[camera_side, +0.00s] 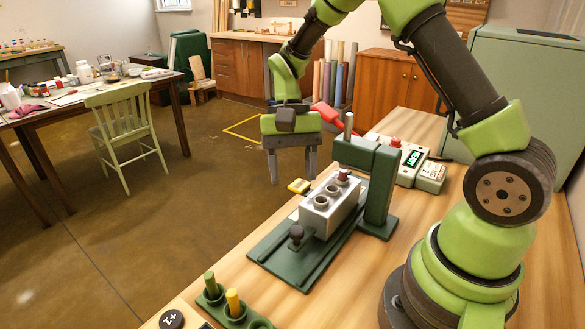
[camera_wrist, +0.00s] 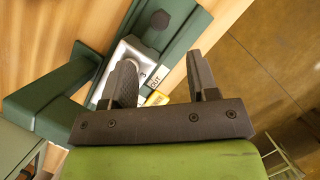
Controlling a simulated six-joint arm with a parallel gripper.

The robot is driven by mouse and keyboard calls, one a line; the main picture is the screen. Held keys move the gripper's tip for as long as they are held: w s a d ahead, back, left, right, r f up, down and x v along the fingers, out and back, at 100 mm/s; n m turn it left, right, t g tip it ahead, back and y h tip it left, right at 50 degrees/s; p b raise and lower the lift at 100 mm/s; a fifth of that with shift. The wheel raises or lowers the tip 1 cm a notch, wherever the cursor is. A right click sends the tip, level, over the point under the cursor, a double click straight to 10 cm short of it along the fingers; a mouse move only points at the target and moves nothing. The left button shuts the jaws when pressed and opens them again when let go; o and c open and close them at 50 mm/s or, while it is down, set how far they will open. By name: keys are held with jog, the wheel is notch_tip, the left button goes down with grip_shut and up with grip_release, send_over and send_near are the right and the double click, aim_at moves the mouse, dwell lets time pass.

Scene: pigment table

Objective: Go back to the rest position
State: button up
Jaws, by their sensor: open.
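My gripper (camera_side: 292,166) hangs in the air just past the table's edge, to the left of the green press in the side view. Its two grey fingers are apart with nothing between them, and it also shows in the wrist view (camera_wrist: 162,85). The dark green press (camera_side: 374,180) stands on the wooden table. A silver block (camera_side: 328,212) with several round cups sits on its base rail, and the block is partly hidden behind a finger in the wrist view (camera_wrist: 128,52).
A yellow piece (camera_side: 299,186) lies at the table edge near my gripper. A control box (camera_side: 418,165) with a lit display stands behind the press. A green rack (camera_side: 228,306) holding coloured sticks and a dark round weight (camera_side: 171,319) are at the front.

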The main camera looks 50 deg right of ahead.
jog(key=s+a+r+n+t, duration=0.2)
jog(key=s+r+t, duration=0.3)
jog(key=s+r, duration=0.2)
jog(key=s+a+r+n+t+h, duration=0.1)
jog(key=s+a+r+n+t, duration=0.1)
jog(key=s+r+t, duration=0.3)
notch_tip(320, 180, up, 4)
jog(key=shift+s+r+n, duration=0.15)
jog(key=shift+s+n, duration=0.35)
jog(key=shift+s, duration=0.65)
